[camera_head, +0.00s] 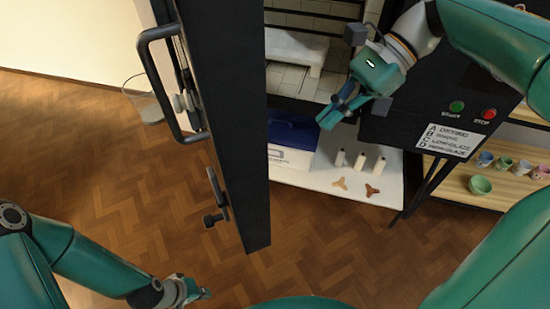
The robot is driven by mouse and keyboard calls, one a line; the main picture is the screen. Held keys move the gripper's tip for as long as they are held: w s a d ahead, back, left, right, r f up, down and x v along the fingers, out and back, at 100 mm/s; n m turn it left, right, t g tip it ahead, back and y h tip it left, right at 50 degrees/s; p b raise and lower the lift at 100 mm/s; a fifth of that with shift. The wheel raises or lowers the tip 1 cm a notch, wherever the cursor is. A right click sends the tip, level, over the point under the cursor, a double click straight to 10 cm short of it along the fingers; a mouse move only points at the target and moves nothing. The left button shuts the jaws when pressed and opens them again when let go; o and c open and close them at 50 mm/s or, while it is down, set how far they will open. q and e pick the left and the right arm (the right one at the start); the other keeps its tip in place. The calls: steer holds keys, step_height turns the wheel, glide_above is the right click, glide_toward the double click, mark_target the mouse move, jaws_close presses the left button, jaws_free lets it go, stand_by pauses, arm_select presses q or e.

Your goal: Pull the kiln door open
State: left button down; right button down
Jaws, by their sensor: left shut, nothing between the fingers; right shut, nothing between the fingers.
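The black kiln door (228,120) stands swung open toward me, left of the kiln, and I see it nearly edge-on. Its dark bar handle (160,90) is on the door's left side, with a smaller latch (216,200) below it. The kiln's pale tiled inside (297,78) shows to the right of the door. My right gripper (331,116) is shut and empty in front of the kiln opening, to the right of the door and apart from it. My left gripper (203,294) is shut and empty, low at the bottom left, below the door and away from the handle.
A white lower shelf (320,180) under the kiln holds a blue-and-white box (292,140), white posts (360,162) and small three-armed stilts. A control panel (440,115) with green and red buttons is at right. Wooden shelves there hold cups and a green bowl (480,185). Open wooden floor lies in front.

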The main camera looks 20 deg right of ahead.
steer(key=a+r+x, duration=0.2)
steer(key=x, duration=0.9)
steer(key=shift+a+f, duration=0.25)
steer(key=shift+f, duration=0.05)
steer(key=shift+s, duration=0.1)
